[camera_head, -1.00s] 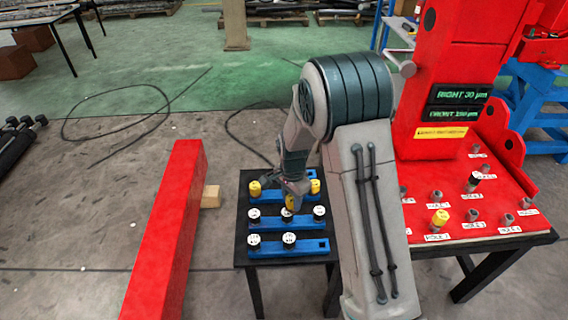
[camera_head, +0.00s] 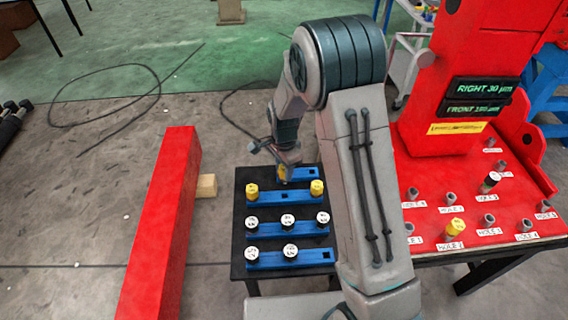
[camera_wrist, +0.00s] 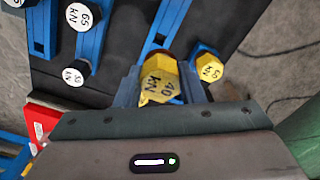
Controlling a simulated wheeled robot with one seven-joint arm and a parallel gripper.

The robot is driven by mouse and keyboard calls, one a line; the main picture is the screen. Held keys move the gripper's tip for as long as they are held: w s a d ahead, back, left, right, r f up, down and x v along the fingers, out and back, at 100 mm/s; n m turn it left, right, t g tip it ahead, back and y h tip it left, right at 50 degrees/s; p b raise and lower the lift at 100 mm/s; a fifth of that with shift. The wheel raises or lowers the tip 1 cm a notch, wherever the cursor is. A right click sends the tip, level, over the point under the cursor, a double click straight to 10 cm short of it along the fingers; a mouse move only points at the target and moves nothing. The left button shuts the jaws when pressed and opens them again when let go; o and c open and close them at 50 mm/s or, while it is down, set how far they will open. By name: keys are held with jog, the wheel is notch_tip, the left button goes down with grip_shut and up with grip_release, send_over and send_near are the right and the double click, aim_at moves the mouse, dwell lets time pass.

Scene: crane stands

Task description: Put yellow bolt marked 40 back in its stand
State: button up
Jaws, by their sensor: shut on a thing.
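My gripper (camera_head: 284,176) is shut on the yellow bolt marked 40 kN (camera_wrist: 160,86), whose head shows between the fingers in the wrist view. In the head view the held bolt (camera_head: 283,173) is a small yellow patch, partly hidden by the gripper, over the back part of the black table. Blue stands run in rows there. The yellow-bolt stand (camera_head: 275,198) has a yellow bolt (camera_head: 252,191) at its left end and another (camera_head: 317,187) at its right end. The held bolt's lower end is hidden, so its height above the stands cannot be told.
Two nearer blue stands hold white bolts (camera_head: 288,221) (camera_head: 290,251). A yellow bolt marked 50 kN (camera_wrist: 208,67) is close beside a finger in the wrist view. A red beam (camera_head: 165,225) lies left of the table; a red crane base (camera_head: 480,215) with numbered holes is right.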

aim_at(284, 180)
jog(key=shift+f+b, duration=0.4)
jog(key=shift+b, duration=0.05)
jog(key=shift+f+b, duration=1.85)
jog(key=shift+f, duration=0.7)
jog(key=shift+f+b, duration=1.35)
jog(key=shift+f, duration=0.35)
jog(key=o, duration=1.1)
